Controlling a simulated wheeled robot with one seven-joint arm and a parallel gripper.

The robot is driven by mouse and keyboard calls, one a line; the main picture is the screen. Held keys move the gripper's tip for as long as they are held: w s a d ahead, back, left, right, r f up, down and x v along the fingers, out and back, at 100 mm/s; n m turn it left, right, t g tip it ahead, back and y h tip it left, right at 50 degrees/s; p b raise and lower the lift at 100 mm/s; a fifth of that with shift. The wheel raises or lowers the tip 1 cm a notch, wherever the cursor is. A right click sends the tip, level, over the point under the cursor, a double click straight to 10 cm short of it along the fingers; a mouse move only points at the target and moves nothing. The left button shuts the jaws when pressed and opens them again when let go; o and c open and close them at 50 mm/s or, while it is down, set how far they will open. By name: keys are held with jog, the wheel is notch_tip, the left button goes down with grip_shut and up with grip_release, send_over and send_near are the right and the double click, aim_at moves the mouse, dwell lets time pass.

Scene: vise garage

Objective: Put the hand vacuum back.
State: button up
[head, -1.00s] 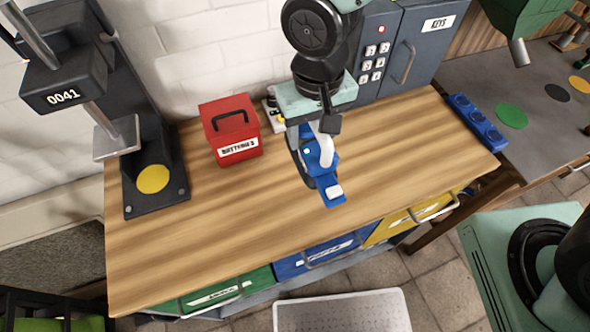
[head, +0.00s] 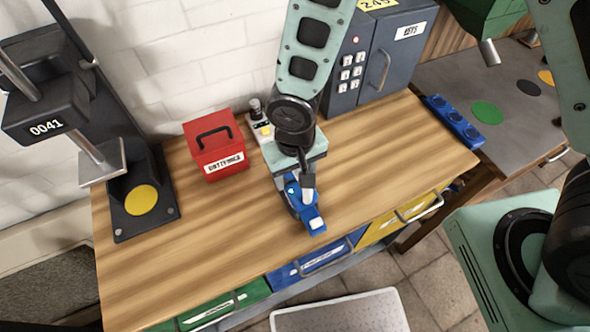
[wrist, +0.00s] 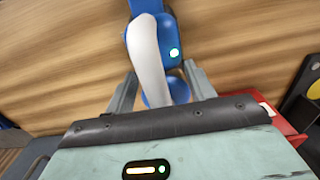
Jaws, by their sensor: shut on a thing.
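The hand vacuum (head: 316,224) is blue with a white handle. My gripper (head: 299,190) is shut on it above the wooden workbench (head: 160,260), near the middle of the bench. The wrist view shows the white handle (wrist: 146,55) and blue body of the vacuum between the two grey fingers of my gripper (wrist: 160,88). A green light shows on the body. My gripper hides part of the vacuum in the head view. I cannot tell whether the vacuum touches the bench.
A red box (head: 222,163) with a black handle stands left of my gripper. A small panel with a yellow button (head: 264,130) lies behind it. A grey key cabinet (head: 375,60) stands at the back right. A black press (head: 140,170) stands at the left. The front left bench top is clear.

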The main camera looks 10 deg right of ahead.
jog(key=shift+f, duration=0.1)
jog(key=o, duration=0.5)
jog(key=shift+f, duration=0.1)
jog(key=o, duration=0.5)
jog(key=shift+c, duration=0.2)
